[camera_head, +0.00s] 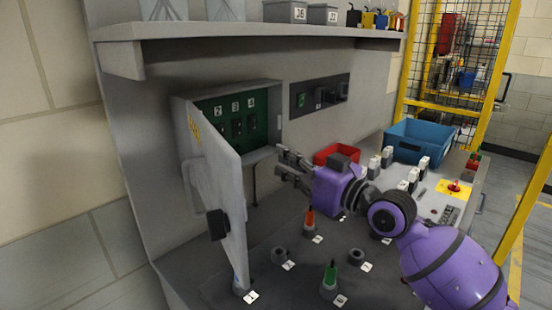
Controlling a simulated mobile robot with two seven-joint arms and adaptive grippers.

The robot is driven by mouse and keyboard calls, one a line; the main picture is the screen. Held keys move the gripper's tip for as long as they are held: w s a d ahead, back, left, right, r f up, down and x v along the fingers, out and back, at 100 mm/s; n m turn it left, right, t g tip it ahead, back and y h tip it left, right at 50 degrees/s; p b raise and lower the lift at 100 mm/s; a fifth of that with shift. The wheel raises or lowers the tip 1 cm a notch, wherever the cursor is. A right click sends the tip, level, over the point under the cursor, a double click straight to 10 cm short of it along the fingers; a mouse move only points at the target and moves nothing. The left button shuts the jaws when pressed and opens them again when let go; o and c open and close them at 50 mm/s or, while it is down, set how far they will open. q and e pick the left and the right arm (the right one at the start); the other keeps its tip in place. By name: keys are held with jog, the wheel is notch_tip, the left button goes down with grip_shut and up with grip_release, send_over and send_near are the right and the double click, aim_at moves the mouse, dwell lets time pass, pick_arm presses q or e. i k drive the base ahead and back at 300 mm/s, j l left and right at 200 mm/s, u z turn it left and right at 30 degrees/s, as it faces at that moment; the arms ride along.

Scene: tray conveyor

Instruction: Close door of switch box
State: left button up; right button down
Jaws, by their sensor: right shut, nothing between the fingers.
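The switch box (179,112) is mounted on the grey wall panel and shows a green inside with numbered switches (237,120). Its door (218,180) stands wide open, swung out toward me on its left side. A dark handle (218,224) sits on the door's lower part. My right gripper (283,166) is just right of and below the box opening, to the right of the door and apart from it. Its fingers point left and it is shut and empty. My left gripper is not in view.
A shelf (250,33) runs above the box. A red bin (335,152) and a blue bin (417,143) are behind my right arm. A yellow fence (489,75) stands at right.

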aim_at(218, 167)
jog(key=k+l, duration=0.25)
jog(key=l, duration=0.15)
jog(key=k+l, duration=0.55)
jog(key=l, duration=0.25)
jog(key=k+l, duration=0.25)
jog(key=l, duration=0.15)
